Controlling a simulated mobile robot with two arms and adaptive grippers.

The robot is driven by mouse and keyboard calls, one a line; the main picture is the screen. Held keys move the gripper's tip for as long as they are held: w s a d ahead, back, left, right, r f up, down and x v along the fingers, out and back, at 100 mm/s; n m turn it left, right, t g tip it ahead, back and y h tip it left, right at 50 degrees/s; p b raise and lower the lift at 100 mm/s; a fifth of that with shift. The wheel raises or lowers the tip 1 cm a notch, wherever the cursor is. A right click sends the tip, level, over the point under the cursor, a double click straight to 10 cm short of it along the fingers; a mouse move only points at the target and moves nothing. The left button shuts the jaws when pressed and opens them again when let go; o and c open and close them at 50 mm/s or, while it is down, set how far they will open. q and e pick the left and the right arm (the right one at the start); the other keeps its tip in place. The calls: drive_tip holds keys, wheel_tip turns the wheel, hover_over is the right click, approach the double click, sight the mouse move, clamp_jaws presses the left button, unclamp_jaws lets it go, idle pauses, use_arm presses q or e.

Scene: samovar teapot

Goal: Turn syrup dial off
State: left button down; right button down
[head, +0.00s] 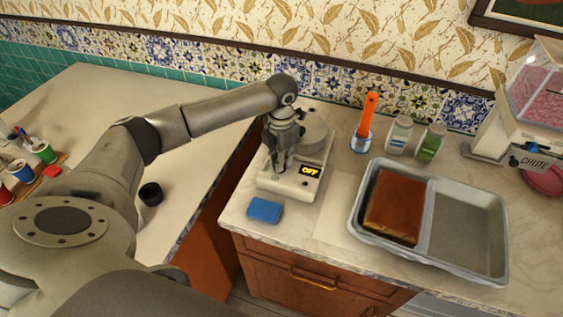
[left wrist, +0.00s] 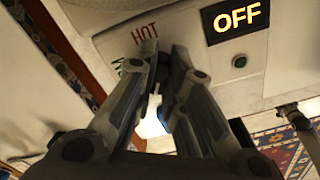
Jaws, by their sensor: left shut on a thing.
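A white countertop appliance (head: 290,187) stands by the back wall, with a grey round part on top. Its lit display (head: 310,171) reads OFF, and the display (left wrist: 236,18) also reads OFF in the left wrist view. A red HOT label (left wrist: 145,33) is printed on the front beside my fingers. My left gripper (head: 280,164) reaches down to the front of the appliance, left of the display. In the left wrist view its fingers (left wrist: 158,70) are shut on the syrup dial, which they mostly hide. The dial's exact angle cannot be read. My right gripper is not in view.
A blue sponge (head: 264,211) lies in front of the appliance. A metal tray (head: 467,267) with a brown slab is to the right. Behind it stand an orange-handled tool (head: 369,112) and two bottles (head: 430,143). A small black cup (head: 151,194) is on the left counter.

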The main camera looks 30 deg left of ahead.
use_arm(q)
drive_tip(key=n+b, duration=0.1)
drive_tip(key=n, duration=0.2)
drive_tip(key=shift+a+n, duration=0.1)
drive_tip(key=shift+n, duration=0.2)
drive_tip(key=shift+a+r+n, duration=0.1)
drive_tip(key=shift+n, duration=1.3)
drive_tip(key=c, duration=1.5)
unclamp_jaws()
wheel_tip(320, 180, up, 12)
